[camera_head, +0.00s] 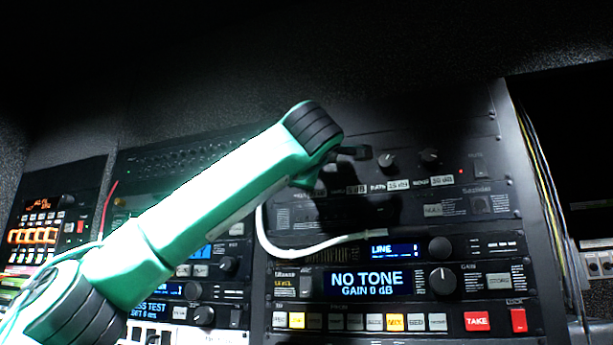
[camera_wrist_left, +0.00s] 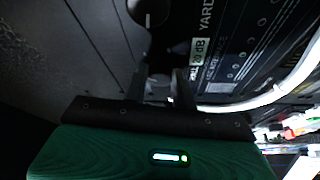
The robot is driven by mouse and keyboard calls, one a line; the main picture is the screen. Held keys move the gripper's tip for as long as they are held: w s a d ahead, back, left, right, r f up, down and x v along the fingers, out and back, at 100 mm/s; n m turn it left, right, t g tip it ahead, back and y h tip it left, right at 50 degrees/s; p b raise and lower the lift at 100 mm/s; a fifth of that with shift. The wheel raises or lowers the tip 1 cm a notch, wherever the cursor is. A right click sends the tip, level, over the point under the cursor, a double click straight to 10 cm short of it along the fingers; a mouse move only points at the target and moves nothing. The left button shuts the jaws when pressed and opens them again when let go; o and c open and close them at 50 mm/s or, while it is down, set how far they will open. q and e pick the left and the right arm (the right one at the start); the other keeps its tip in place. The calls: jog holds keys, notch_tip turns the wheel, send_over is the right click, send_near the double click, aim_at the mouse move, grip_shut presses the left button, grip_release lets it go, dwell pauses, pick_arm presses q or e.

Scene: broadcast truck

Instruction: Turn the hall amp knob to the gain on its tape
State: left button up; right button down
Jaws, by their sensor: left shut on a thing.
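The amp unit (camera_head: 470,185) is a dark panel with a row of small black knobs and white gain tapes. My left gripper (camera_head: 357,153) reaches up to this row from the left. In the left wrist view my left gripper (camera_wrist_left: 160,82) is shut on a small knob (camera_wrist_left: 158,90), mostly hidden between the fingers. A tape reading 20 dB (camera_wrist_left: 199,50) lies beside the fingers, near the printed word YARD. I cannot read a hall label, and the held knob's pointer is hidden. My right gripper is not in view.
Two free knobs (camera_head: 387,161) (camera_head: 430,157) stand just right of my gripper, above tapes reading 15 dB and 30 dB. A white cable (camera_head: 320,246) curves below my arm. A tone unit screen (camera_head: 367,282) reads NO TONE, GAIN 0 dB, above a row of buttons.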

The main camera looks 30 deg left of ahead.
pick_arm(q)
jog(key=shift+f+m+t+b, duration=0.25)
jog(key=shift+m+t+b, duration=0.2)
jog(key=shift+m, duration=0.95)
jog(key=shift+w+m, duration=0.1)
jog(key=shift+m, duration=0.2)
jog(key=o, duration=1)
jog(key=shift+r, duration=0.1)
jog(key=b+v, duration=0.6)
jog(key=v, duration=0.8)
jog(key=shift+b, duration=0.4)
